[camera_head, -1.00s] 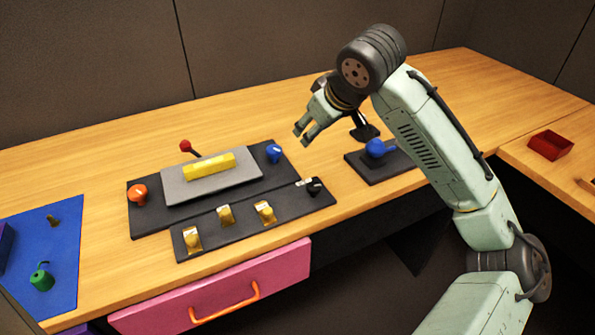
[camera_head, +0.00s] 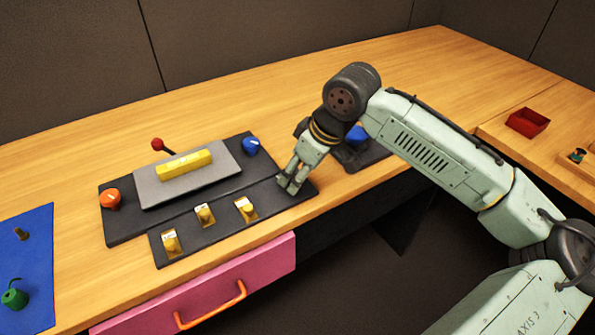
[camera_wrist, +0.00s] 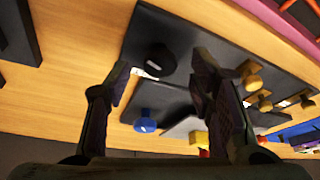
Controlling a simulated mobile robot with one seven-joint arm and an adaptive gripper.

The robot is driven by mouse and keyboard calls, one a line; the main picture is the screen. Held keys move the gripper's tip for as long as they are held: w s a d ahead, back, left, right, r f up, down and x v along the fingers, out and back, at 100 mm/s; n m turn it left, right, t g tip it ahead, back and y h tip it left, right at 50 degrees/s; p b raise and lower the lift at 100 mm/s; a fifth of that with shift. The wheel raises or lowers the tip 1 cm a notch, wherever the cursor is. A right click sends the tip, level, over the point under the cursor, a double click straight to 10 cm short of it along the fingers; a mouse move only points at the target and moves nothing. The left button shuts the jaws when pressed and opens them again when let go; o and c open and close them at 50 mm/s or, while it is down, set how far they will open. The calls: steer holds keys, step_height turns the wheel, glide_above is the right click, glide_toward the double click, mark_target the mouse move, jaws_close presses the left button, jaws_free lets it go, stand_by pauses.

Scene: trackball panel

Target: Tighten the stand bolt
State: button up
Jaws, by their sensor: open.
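A round black knob (camera_wrist: 158,58), with a small white label beside it, sits on the dark panel (camera_wrist: 185,33) in the wrist view. No part is readably marked as the stand bolt; I cannot tell whether this knob is it. My gripper (camera_head: 290,184) points down at the right end of the panel's front strip and hides the knob in the head view. In the wrist view my gripper (camera_wrist: 163,76) is open, one finger on each side of the knob in the picture. I cannot tell whether the fingertips reach its height. Nothing is held.
A blue knob (camera_head: 251,147), yellow bar (camera_head: 184,165), orange knob (camera_head: 110,198), red-tipped lever (camera_head: 158,145) and several gold switches (camera_head: 204,214) share the panel area. A blue ball part (camera_head: 357,134) stands behind my wrist. A pink drawer (camera_head: 205,290) is below; bare table lies behind.

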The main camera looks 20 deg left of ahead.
steer(key=shift+x, duration=0.75)
steer(key=shift+c, duration=0.4)
